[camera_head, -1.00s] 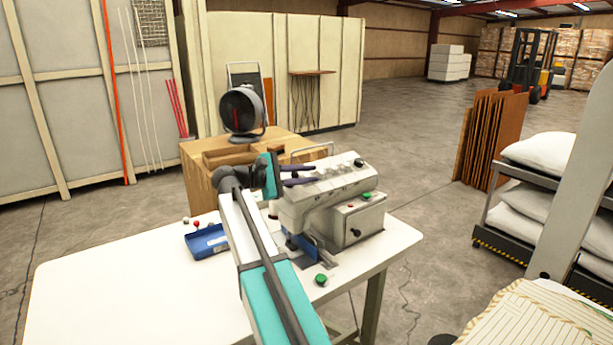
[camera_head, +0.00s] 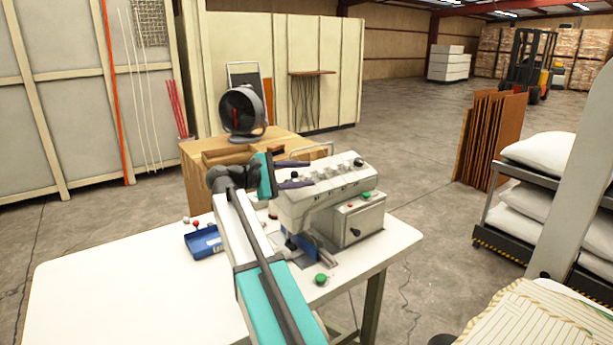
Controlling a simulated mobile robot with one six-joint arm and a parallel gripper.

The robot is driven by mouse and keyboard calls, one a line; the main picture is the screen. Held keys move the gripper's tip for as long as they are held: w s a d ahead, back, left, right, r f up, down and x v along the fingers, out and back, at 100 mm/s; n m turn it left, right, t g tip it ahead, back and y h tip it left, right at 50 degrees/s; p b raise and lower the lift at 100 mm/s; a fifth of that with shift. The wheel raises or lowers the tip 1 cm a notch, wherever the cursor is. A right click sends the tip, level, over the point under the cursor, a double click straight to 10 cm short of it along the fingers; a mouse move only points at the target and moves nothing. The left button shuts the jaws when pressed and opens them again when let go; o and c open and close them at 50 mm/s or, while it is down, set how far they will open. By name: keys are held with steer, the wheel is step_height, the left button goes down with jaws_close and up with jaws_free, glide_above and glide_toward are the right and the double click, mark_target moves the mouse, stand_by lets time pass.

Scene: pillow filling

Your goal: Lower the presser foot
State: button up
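The white sewing machine (camera_head: 318,193) stands on the white table at the right of my arm, with a row of dark knobs along its top. Its lower front has a blue part (camera_head: 308,246) near the table. The presser foot and its lever cannot be made out; my arm and the machine head hide part of that area. My gripper (camera_head: 304,174) has a teal body and two dark purple fingers. It points right at the upper left end of the machine head. The fingers are apart with nothing visible between them; contact with the machine cannot be told.
A blue tray (camera_head: 205,242) sits left of my arm, near a small red-topped item (camera_head: 196,224). A wooden bench (camera_head: 200,165) with a fan (camera_head: 242,112) stands behind. The table's left side is clear.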

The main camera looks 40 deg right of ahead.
steer(key=b+v, duration=0.2)
steer(key=v, duration=1)
steer(key=shift+a, duration=0.2)
steer(key=shift+w+f, duration=0.1)
